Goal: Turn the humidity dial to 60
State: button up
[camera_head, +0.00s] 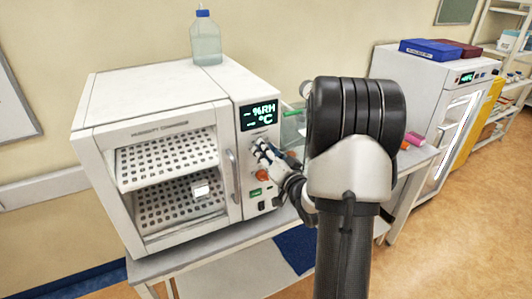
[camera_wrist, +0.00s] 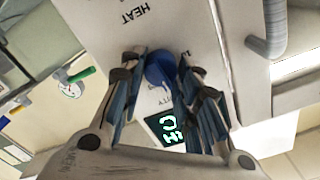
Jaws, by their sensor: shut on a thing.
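The humidity dial is the round blue knob (camera_wrist: 160,70) in the wrist view, beside printed letters ending in "ITY". My gripper (camera_wrist: 157,66) has its blue-lined fingers on both sides of the dial and is shut on it. In the head view my gripper (camera_head: 264,150) is at the control panel on the front right of the white humidity chamber (camera_head: 155,84), and its fingers cover the dial. The display (camera_head: 259,114) above shows "%RH" and "°C" in green, with dashes and no readable number. The dial's scale and pointer cannot be made out.
The chamber's door handle (camera_head: 232,175) is just left of the panel. An orange-red knob (camera_head: 262,175) and a green switch (camera_head: 255,192) sit below my gripper. A bottle (camera_head: 206,42) stands on the chamber. A glass-door cabinet (camera_head: 455,110) stands at the right.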

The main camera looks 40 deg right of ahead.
jog(key=shift+m, duration=0.5)
jog(key=shift+r, duration=0.1)
jog(key=o, duration=1.1)
jog(key=shift+c, duration=0.2)
jog(key=v, duration=1.2)
